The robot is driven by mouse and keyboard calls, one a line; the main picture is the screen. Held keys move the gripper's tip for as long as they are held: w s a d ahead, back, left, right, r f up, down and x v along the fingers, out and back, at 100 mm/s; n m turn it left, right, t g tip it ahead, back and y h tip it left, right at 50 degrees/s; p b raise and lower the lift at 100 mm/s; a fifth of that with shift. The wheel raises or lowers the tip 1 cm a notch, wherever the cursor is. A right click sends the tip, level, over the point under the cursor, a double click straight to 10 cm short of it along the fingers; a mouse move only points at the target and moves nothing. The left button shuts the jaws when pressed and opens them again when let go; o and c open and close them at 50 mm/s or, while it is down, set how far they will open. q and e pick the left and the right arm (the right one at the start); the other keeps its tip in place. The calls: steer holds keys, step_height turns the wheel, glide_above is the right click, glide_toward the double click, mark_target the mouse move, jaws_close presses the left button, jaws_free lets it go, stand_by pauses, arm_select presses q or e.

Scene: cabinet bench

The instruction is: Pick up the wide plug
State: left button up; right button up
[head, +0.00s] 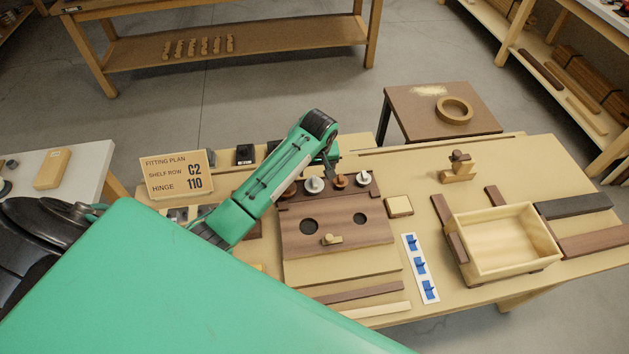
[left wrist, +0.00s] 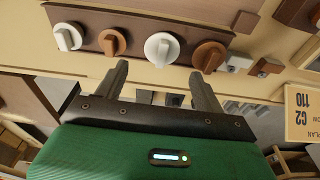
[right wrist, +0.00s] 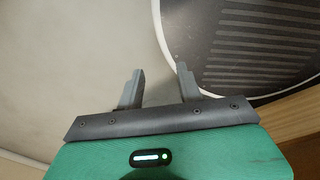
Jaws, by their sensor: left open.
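Several round plugs with raised grips stand in a row on a dark strip behind the brown board. They alternate brown and white. The second from the left in the head view, a white plug (head: 314,185), looks the widest; it also shows in the left wrist view (left wrist: 161,48). Beside it are a brown plug (left wrist: 112,42) and another brown plug (left wrist: 208,55); a smaller white plug (left wrist: 66,36) is at the end. My left gripper (left wrist: 159,72) is open and empty, its fingertips apart on either side of the wide white plug's line, short of it. My right gripper (right wrist: 158,78) is open and empty.
The brown board (head: 345,225) has two dark holes and a small wooden knob. A sign (head: 177,175) stands left of my left arm. A wooden box (head: 503,240), a white strip with blue clips (head: 420,268) and loose slats lie to the right and front.

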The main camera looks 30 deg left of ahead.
mark_target(314, 181)
arm_select(q)
steer(key=f, duration=0.3)
steer(key=shift+w+a+f, duration=0.2)
steer(key=shift+w+f, duration=0.1)
steer(key=shift+f, duration=0.05)
steer(key=shift+a+f+p, duration=0.1)
steer(key=shift+f+p, duration=0.25)
steer(key=shift+p, duration=0.05)
steer(key=f, duration=0.1)
steer(key=f+p, duration=0.1)
steer(key=f, duration=0.2)
steer(key=shift+w+a, duration=0.2)
steer(key=shift+a, duration=0.15)
steer(key=shift+f, duration=0.35)
steer(key=c, duration=0.6)
arm_select(e)
steer(key=shift+w+a+r, duration=0.1)
steer(key=shift+w+r, duration=0.25)
steer(key=shift+r, duration=0.3)
steer(key=shift+w+r, duration=0.3)
steer(key=shift+r, duration=0.35)
